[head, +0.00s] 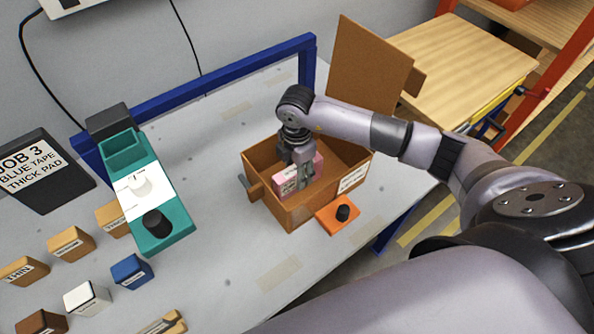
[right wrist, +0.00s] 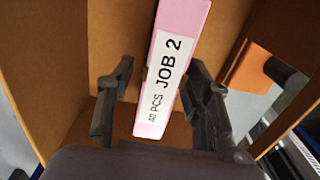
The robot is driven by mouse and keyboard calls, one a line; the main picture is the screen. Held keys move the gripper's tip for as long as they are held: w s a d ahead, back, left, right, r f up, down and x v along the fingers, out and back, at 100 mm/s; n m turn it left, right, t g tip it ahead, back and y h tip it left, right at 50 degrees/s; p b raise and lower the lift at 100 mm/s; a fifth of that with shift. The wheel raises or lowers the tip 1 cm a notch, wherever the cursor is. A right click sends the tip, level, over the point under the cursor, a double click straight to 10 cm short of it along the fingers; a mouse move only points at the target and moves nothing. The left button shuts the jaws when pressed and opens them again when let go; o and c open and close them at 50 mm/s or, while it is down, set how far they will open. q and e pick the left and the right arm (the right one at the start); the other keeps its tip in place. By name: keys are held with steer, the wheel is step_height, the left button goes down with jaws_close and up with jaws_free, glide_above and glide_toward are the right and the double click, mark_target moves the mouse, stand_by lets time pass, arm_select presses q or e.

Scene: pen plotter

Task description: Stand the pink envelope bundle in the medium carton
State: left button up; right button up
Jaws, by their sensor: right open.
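The pink envelope bundle (head: 298,178) stands inside the brown medium carton (head: 281,211), near its middle. In the right wrist view the bundle (right wrist: 172,68) shows its label "JOB 2, 40 PCS" between the fingers. My right gripper (head: 299,170) reaches down into the carton from above, its fingers astride the bundle. In the right wrist view the right gripper (right wrist: 158,105) is open, with a gap to the bundle on the left side. The bundle's lower part is hidden by the carton wall in the head view. My left gripper is not in view.
An orange plate with a black knob (head: 343,213) lies against the carton's front right. A teal plotter-like device (head: 165,230) stands left. Several small boxes (head: 131,270) and a black JOB 3 sign (head: 42,170) are further left. A brown panel (head: 362,72) rises behind the carton.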

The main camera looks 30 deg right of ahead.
step_height(320, 180, up, 10)
steer(key=shift+r+b, duration=0.25)
steer(key=shift+b, duration=0.8)
steer(key=shift+r, duration=0.4)
